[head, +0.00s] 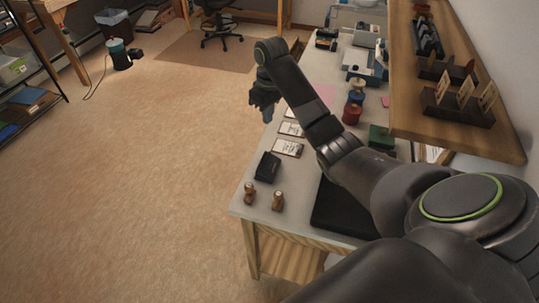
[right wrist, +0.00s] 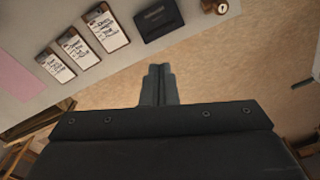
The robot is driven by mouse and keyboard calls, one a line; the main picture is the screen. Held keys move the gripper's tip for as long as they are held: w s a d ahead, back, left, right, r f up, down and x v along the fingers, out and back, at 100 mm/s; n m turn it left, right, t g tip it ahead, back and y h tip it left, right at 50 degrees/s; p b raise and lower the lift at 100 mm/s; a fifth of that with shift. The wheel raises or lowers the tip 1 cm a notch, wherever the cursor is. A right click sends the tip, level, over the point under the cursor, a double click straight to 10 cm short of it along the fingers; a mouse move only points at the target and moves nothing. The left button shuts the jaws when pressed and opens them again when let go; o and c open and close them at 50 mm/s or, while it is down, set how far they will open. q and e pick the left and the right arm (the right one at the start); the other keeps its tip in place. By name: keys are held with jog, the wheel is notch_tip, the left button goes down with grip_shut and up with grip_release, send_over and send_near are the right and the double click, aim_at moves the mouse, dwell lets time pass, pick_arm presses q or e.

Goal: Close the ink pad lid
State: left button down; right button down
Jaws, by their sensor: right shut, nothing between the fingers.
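The ink pad (head: 268,166) is a small dark case near the left edge of the table. It also shows at the top of the right wrist view (right wrist: 157,20), with a faint label on its top. It looks like one low dark block; I cannot tell for sure how its lid stands. My right gripper (head: 267,115) is over the table's left edge, beyond the ink pad and apart from it. In the right wrist view its fingers (right wrist: 158,72) are together and empty, with the floor behind them. My left gripper is not in view.
Two wooden-handled stamps (head: 249,193) (head: 278,201) stand nearer than the pad. Label cards (head: 287,148) lie beyond it. A black mat (head: 338,213), a green box (head: 381,136) and a wooden shelf (head: 457,134) are to the right.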

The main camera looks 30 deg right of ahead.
aim_at(268, 157)
jog(key=f+n+b, duration=0.1)
jog(key=f+n, duration=0.4)
jog(key=n, duration=0.2)
jog(key=f+n+t+b, duration=0.1)
jog(key=f+n+b, duration=0.1)
jog(key=f+n, duration=0.3)
jog(key=f+n+y+b, duration=0.1)
jog(key=f+n, duration=0.4)
jog(key=n, duration=0.5)
jog(key=shift+s+d+f+b, duration=0.1)
jog(key=shift+s+f+b, duration=0.2)
jog(key=shift+b, duration=0.35)
jog(key=shift+w, duration=0.1)
jog(key=shift+w+a, duration=0.25)
jog(key=shift+w+a+f, duration=0.9)
jog(key=shift+w+f, duration=0.15)
jog(key=shift+w, duration=0.05)
jog(key=shift+r, duration=0.1)
